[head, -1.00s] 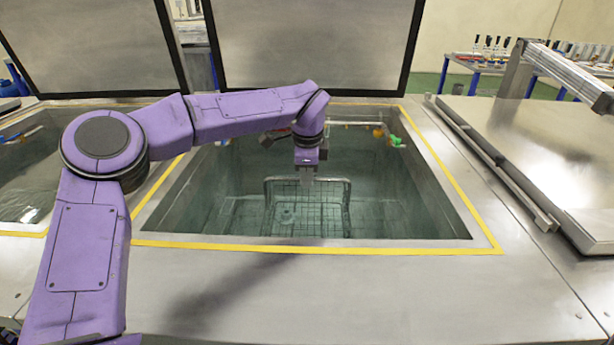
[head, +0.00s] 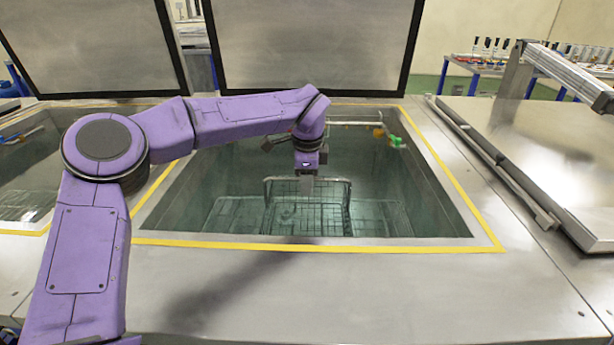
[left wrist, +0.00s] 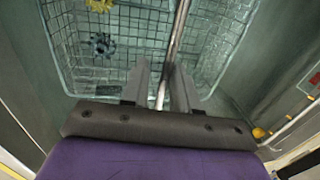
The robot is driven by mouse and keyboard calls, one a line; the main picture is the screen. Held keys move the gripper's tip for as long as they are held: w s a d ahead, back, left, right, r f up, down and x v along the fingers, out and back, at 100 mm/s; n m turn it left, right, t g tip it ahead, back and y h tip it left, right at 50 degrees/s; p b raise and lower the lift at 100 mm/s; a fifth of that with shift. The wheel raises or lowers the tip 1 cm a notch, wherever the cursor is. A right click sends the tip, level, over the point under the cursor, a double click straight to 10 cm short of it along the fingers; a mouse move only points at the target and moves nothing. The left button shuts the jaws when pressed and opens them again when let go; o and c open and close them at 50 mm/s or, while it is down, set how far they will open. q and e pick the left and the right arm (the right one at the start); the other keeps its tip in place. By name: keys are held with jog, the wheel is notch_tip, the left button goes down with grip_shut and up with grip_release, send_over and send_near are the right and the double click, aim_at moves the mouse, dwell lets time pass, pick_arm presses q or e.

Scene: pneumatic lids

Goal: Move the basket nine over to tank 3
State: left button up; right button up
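A wire-mesh basket (head: 290,217) sits low in the open middle tank (head: 420,215), with its tall handle (head: 337,181) standing up. In the left wrist view the basket (left wrist: 108,42) holds a blue-grey gear (left wrist: 101,44) and a yellow gear (left wrist: 99,4). My left gripper (head: 307,184) is over the tank at the handle's top bar. In the left wrist view its two fingers (left wrist: 161,80) stand apart, with the handle bar (left wrist: 176,42) running between them, closer to the right finger. My right gripper is not in view. No tank or basket number is readable.
Another open tank (head: 30,185) lies to the left. Raised lids (head: 310,45) stand behind both open tanks. A closed lid (head: 560,150) with a metal arm (head: 570,72) is on the right. The steel front deck (head: 390,290) is clear.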

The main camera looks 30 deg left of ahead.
pick_arm(q)
jog(key=shift+o, duration=0.4)
jog(key=shift+w+a+f, duration=0.1)
jog(key=shift+w+f, duration=0.1)
jog(key=shift+w, duration=0.05)
notch_tip(320, 180, up, 22)
jog(key=s+p, duration=0.1)
jog(key=p, duration=0.8)
jog(key=shift+s+d+r, duration=0.25)
jog(key=shift+d, duration=0.2)
